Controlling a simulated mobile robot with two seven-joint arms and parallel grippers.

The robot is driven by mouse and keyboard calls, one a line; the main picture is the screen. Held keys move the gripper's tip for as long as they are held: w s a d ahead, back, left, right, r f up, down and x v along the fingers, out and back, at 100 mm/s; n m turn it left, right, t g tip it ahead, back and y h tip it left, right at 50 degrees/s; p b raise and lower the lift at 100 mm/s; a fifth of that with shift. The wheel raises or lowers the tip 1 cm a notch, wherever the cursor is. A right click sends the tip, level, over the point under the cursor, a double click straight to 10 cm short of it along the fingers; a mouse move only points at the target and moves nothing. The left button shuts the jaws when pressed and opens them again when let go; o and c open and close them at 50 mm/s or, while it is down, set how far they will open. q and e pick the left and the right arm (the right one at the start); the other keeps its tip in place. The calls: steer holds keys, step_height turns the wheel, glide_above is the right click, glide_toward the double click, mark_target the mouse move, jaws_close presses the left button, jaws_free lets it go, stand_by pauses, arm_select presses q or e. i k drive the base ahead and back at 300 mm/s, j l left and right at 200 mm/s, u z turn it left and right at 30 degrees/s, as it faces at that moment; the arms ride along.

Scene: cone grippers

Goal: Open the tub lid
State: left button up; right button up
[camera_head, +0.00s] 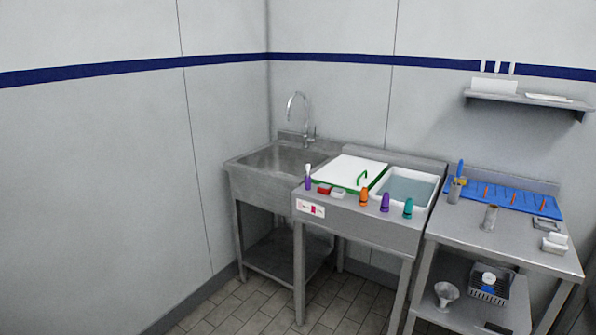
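A white tub (432,181) with bluish liquid sits in the steel sink counter, and its top is open. A flat white panel with a green edge (347,170) lies on the counter just left of the tub. A green handle (362,178) stands up near the panel's right edge; this panel looks like the lid, but I cannot tell for sure. Neither of my grippers is in the view.
Orange, purple and teal cone-shaped pieces (385,202) stand along the counter's front edge. A steel sink with a tap (298,118) is at the left. A steel side table (470,220) at the right holds a blue mat (500,193). A wall shelf (530,100) is above. Tiled floor is clear in front.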

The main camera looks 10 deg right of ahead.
mark_target(348, 171)
steer(key=i+j+z, duration=0.1)
steer(key=i, duration=0.6)
steer(key=i+j+z, duration=0.1)
steer(key=i, duration=0.55)
steer(key=i+j+z, duration=0.5)
steer(key=i+j, duration=0.3)
